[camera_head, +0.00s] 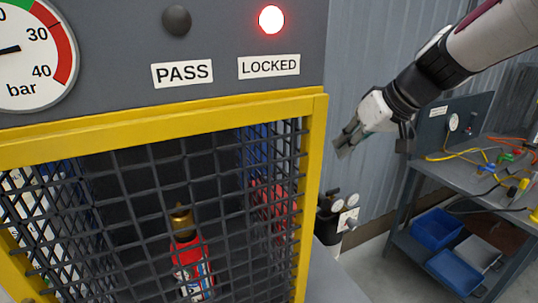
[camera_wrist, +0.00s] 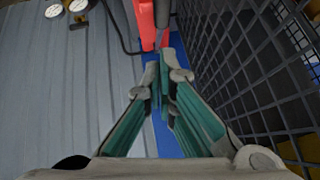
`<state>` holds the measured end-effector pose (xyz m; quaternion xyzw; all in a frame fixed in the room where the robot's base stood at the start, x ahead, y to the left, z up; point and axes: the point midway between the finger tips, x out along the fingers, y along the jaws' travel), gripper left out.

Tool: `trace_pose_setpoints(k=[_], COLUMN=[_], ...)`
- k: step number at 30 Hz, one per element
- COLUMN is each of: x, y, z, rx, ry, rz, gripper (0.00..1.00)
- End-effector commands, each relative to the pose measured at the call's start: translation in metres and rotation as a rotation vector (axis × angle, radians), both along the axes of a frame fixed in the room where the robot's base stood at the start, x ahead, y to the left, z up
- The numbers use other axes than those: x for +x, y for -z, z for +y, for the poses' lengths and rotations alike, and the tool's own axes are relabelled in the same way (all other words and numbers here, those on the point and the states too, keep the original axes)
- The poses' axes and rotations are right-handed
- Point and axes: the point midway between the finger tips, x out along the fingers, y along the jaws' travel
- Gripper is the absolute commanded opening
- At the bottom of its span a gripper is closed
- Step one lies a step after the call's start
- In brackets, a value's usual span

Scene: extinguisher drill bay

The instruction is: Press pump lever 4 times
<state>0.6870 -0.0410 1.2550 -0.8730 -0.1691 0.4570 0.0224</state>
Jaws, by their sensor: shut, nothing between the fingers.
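My gripper (camera_head: 345,148) hangs in the air to the right of the yellow-framed cage, its fingers pointing down and left. In the wrist view its fingertips (camera_wrist: 166,62) are together with nothing between them. Just beyond them is a red upright part (camera_wrist: 147,22), which may be the pump lever; I cannot tell for sure, or whether the fingers touch it. A blue strip (camera_wrist: 176,100) lies below it. In the head view no pump lever can be made out.
The mesh cage (camera_head: 165,130) holds a red bottle with a brass top (camera_head: 190,255). Above it are a bar gauge (camera_head: 25,50), a dark PASS lamp (camera_head: 176,20) and a lit red LOCKED lamp (camera_head: 271,18). A bench (camera_head: 480,150) with cables stands at right.

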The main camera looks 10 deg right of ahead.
Motion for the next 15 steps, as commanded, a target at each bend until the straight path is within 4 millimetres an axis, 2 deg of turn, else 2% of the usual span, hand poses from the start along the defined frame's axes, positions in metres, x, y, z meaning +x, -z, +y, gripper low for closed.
trace_pose_setpoints(k=[11,15], x=[0.038,0.035], y=[0.06,0.08], z=[0.024,0.027], rx=[0.002,0.001], ry=[-0.002,0.0], rz=[0.005,0.005], gripper=[0.0,0.0])
